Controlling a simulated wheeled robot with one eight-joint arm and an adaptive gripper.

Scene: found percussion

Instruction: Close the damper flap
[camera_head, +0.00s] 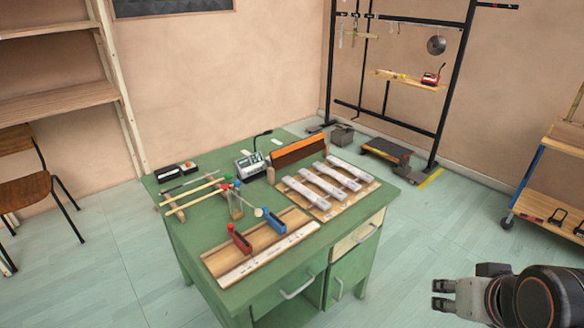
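A long orange-brown flap with a dark edge (298,151), which looks like the damper flap, stands tilted up on small wooden supports at the back of the green desk (183,225). In front of it, several pale metal bars (322,182) lie on a wooden board, uncovered by the flap. My gripper (438,295) is at the lower right, off the desk's right side and well apart from the flap. Its two fingers point left with a gap between them, and nothing shows in the gap.
On the desk are a rail with a red block (239,240) and a blue block (275,221), mallets (190,190), a small grey device (250,163) and a black box (176,171). A black rack (451,90) stands behind, a wheeled shelf (556,205) at right. Floor right of the desk is clear.

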